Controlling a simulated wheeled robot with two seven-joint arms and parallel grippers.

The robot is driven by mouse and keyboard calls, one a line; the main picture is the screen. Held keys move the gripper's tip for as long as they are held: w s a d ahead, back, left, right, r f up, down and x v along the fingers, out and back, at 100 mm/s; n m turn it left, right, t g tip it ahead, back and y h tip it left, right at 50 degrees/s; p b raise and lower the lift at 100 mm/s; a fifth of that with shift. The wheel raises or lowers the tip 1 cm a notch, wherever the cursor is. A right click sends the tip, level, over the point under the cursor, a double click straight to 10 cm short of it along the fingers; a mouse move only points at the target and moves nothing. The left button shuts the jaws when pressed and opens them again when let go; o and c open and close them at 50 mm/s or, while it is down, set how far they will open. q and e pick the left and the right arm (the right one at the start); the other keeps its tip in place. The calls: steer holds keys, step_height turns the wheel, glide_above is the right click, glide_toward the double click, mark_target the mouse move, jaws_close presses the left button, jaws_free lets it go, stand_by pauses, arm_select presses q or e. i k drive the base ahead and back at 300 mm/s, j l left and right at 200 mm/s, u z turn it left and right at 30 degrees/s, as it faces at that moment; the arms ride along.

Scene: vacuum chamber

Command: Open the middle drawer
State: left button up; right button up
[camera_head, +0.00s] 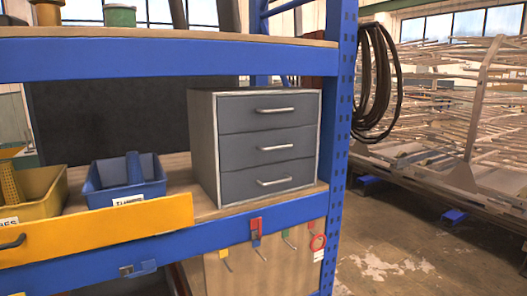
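The middle drawer (240,151) sits flush with the other two and looks shut. Its silver bar handle (276,147) runs across the front. The top drawer (240,112) and the bottom drawer (240,184) also look shut, each with a similar handle. Neither of my grippers shows in the head view.
A blue bin (125,190) and a yellow bin (42,190) stand left of the cabinet, behind a yellow front panel (100,230). A blue upright post (340,130) rises right of the cabinet. An upper shelf (150,60) runs above it. Small tools hang below. Floor at right is open.

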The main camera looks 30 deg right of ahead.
mark_target(252, 149)
steer(key=j+z, duration=0.1)
steer(key=z, duration=0.25)
steer(key=j+z, duration=0.15)
steer(key=z, duration=0.25)
